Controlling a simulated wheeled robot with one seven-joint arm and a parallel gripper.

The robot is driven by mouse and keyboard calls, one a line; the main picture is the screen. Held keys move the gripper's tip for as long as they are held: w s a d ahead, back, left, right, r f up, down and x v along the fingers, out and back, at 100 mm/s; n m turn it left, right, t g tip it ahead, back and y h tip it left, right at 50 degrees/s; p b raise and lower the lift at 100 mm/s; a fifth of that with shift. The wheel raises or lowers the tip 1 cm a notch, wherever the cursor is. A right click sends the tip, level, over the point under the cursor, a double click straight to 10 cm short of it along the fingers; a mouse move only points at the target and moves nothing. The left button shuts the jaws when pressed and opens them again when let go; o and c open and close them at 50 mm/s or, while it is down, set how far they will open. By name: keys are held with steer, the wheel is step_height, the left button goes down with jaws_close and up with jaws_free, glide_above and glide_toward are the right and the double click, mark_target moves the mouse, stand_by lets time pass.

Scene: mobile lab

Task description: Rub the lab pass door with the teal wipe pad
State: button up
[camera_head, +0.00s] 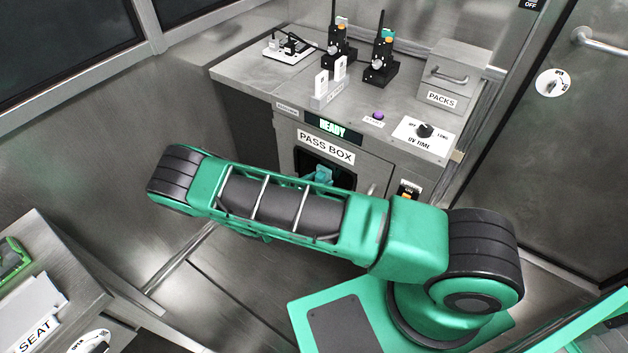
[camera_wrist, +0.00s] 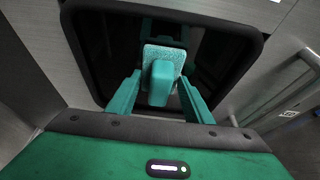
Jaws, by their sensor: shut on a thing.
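My gripper (camera_wrist: 160,88) is shut on the teal wipe pad (camera_wrist: 165,57). The pad has a block-like grip and a pale speckled teal face. It is in front of the dark window of the lab pass door (camera_wrist: 232,62), upper middle in the wrist view. I cannot tell whether the pad touches the window. In the head view, the door (camera_head: 366,172) is below the PASS BOX label, with the pad's teal (camera_head: 322,175) against its dark window. My arm hides the door's lower part.
The counter (camera_head: 250,72) above holds two black devices with antennas, a PACKS box (camera_head: 447,75) and a UV TIME dial (camera_head: 424,130). A door handle (camera_wrist: 312,60) is at the right in the wrist view. A SEAT-labelled bench (camera_head: 40,240) stands lower left. Floor is open between.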

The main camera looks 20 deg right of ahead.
steer(key=shift+w+d, duration=0.1)
steer(key=shift+d, duration=0.05)
steer(key=shift+w+a+r, duration=0.1)
steer(key=shift+w+a, duration=0.25)
steer(key=shift+w, duration=0.35)
steer(key=shift+w+a, duration=0.35)
steer(key=shift+w, duration=0.3)
steer(key=shift+w+a+r, duration=0.1)
steer(key=shift+w+a, duration=0.1)
steer(key=shift+w, duration=0.25)
steer(key=shift+c, duration=0.3)
steer(key=shift+a, duration=0.1)
steer(key=shift+s+a+f, duration=0.1)
steer(key=shift+s+a, duration=0.9)
steer(key=shift+a, duration=0.25)
steer(key=shift+s+a+f, duration=0.1)
steer(key=shift+s+a, duration=0.85)
steer(key=shift+a, duration=0.25)
steer(key=shift+s+a, duration=0.9)
steer(key=shift+a, duration=0.3)
